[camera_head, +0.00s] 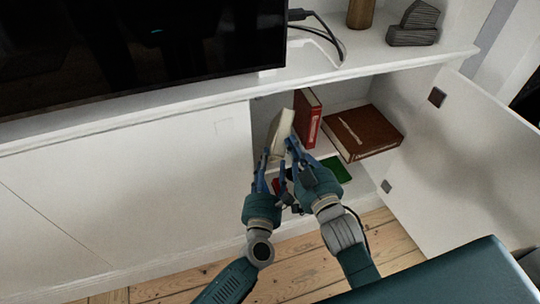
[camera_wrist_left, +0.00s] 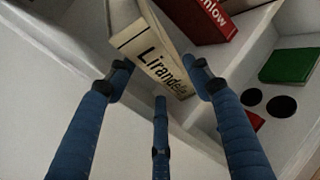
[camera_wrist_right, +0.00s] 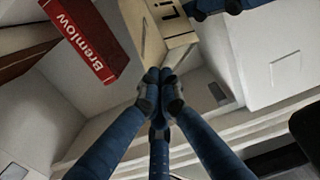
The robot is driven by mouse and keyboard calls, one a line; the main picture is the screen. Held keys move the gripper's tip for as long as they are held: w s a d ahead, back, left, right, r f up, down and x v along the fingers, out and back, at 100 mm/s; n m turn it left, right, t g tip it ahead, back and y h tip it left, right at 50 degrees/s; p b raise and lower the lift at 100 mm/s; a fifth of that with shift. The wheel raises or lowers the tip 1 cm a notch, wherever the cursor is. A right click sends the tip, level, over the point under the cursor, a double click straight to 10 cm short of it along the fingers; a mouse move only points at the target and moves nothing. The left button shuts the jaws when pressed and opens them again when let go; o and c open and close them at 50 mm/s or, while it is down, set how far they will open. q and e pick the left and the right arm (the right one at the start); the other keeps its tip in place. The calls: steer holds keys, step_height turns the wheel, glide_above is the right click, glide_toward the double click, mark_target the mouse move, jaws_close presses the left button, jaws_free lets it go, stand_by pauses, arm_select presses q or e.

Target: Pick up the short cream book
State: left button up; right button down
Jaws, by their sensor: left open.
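The short cream book (camera_head: 281,130) leans at the left of the open cabinet's shelf. My right gripper (camera_head: 292,147) is beside the book to the right. In its wrist view the fingertips (camera_wrist_right: 160,84) are together, with the cream book (camera_wrist_right: 146,32) beyond them and nothing visible between them.
A red book (camera_head: 308,118) stands right of the cream one, and a brown book (camera_head: 365,132) lies flat farther right. A green book (camera_head: 336,168) is on the lower level. The open cabinet door (camera_head: 460,150) bounds the right side.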

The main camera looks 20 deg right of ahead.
mark_target(270, 159)
arm_select(q)
steer(key=shift+x, duration=2)
arm_select(e)
steer(key=shift+s+f, duration=0.1)
steer(key=shift+f, duration=0.55)
arm_select(q)
jaws_close()
steer(key=shift+a+f, duration=0.1)
steer(key=shift+f, duration=0.05)
arm_select(e)
steer(key=shift+r, duration=0.7)
arm_select(q)
steer(key=shift+f, duration=0.2)
arm_select(e)
steer(key=s, duration=1.1)
steer(key=shift+s+d+r, duration=0.15)
steer(key=shift+s+r, duration=0.25)
